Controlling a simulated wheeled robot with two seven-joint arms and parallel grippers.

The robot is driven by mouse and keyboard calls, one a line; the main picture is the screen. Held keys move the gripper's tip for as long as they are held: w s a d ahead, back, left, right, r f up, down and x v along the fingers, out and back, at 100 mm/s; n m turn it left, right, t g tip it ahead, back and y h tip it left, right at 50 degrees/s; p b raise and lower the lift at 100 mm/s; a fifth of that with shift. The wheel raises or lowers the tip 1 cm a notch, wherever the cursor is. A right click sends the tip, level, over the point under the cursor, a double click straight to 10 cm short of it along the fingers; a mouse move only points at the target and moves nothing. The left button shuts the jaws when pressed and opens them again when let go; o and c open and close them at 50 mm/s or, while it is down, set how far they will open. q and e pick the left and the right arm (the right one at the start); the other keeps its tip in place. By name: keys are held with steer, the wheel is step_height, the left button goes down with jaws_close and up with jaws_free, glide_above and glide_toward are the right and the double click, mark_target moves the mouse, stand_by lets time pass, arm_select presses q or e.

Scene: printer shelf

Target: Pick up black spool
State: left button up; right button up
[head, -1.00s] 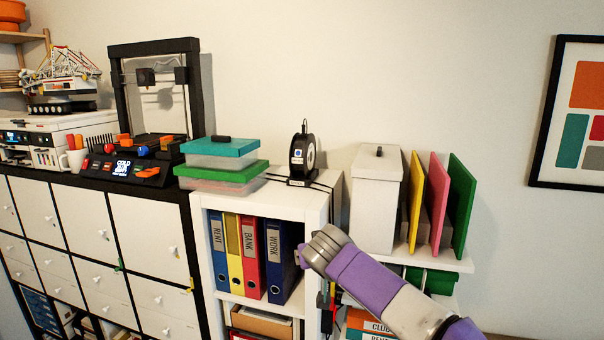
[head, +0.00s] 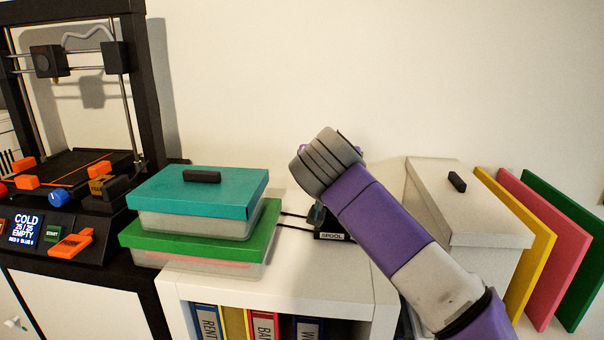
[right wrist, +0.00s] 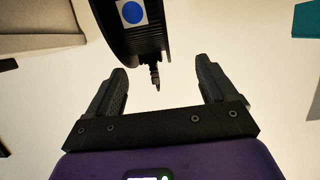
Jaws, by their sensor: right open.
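The black spool (right wrist: 135,30) shows in the right wrist view at the top, with a blue dot on a white label and a thin strand end pointing down between the fingers. My right gripper (right wrist: 162,68) is open, with one finger on each side of the strand end. The spool's body lies mostly beyond the fingertips, and I see no contact. In the head view my right arm hides the spool. Only its small black stand (head: 332,236), marked "SPOOL", shows on the white shelf top (head: 285,285). My left gripper is not in view.
Teal-lidded (head: 200,187) and green-lidded (head: 200,238) boxes are stacked left of the stand. A white lidded box (head: 470,215) stands to the right, beside yellow, pink and green upright panels. A black printer (head: 75,160) is at far left. The wall is behind.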

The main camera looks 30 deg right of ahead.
steer(key=shift+s+d+r, duration=0.2)
steer(key=shift+s+r, duration=0.05)
steer(key=shift+s, duration=0.05)
steer(key=shift+s+d+f, duration=0.1)
steer(key=shift+d+f, duration=0.05)
steer(key=shift+d, duration=0.4)
steer(key=p+x, duration=0.2)
steer(key=x, duration=0.3)
steer(key=shift+w+d+f, duration=0.1)
steer(key=shift+w+f, duration=0.05)
steer(key=shift+w, duration=0.2)
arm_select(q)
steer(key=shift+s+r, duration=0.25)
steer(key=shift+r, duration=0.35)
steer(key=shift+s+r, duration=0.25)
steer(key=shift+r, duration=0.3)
arm_select(e)
steer(key=shift+c, duration=1.4)
jaws_close()
